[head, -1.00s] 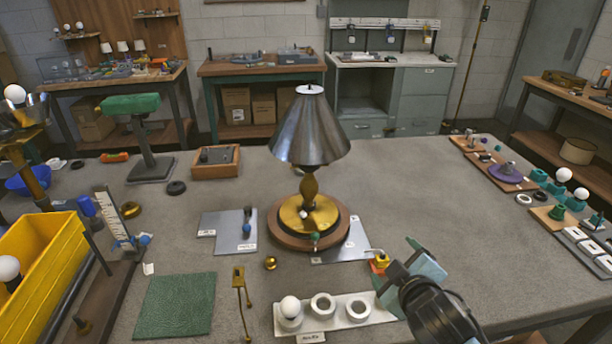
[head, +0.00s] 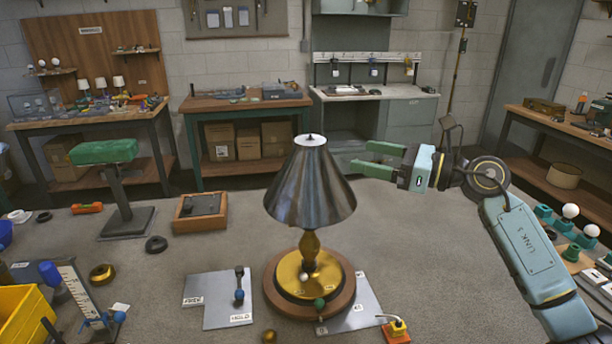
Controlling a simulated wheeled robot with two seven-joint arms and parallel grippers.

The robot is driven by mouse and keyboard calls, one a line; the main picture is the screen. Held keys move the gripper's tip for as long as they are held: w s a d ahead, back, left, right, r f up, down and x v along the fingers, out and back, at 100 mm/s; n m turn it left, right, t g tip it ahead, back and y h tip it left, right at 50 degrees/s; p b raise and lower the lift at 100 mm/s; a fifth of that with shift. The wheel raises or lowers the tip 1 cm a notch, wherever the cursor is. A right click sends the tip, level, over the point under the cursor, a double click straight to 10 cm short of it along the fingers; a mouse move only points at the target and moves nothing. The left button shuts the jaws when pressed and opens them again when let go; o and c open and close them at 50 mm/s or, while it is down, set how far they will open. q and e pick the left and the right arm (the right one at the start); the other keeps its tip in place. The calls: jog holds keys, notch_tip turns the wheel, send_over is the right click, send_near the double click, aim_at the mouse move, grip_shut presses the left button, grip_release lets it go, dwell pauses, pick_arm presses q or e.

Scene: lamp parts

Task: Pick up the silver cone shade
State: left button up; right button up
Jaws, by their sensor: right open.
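The silver cone shade (head: 309,186) sits upright on top of the brass lamp (head: 310,250), which stands on a round wooden base (head: 340,300) in the middle of the table. My right gripper (head: 368,158) is open and empty. Its two green fingers point left, at about the height of the shade's upper half, to the right of the shade and apart from it in the picture. How far the gripper is in depth from the shade is hard to tell. My left gripper is not in view.
A wooden tray (head: 200,212) and a green-topped stand (head: 118,180) are at left. Bare table (head: 420,240) lies right of the lamp.

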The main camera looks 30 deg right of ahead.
aim_at(310, 140)
jog(key=p+x, duration=0.2)
jog(key=x, duration=0.6)
jog(key=shift+f, duration=0.1)
jog(key=p+x, duration=0.1)
jog(key=x, duration=0.3)
jog(key=shift+w+a+r+p, duration=0.15)
jog(key=shift+r+p, duration=0.05)
jog(key=shift+p, duration=0.1)
jog(key=shift+w+a+f, duration=0.1)
jog(key=shift+w+a, duration=0.15)
jog(key=shift+w, duration=0.05)
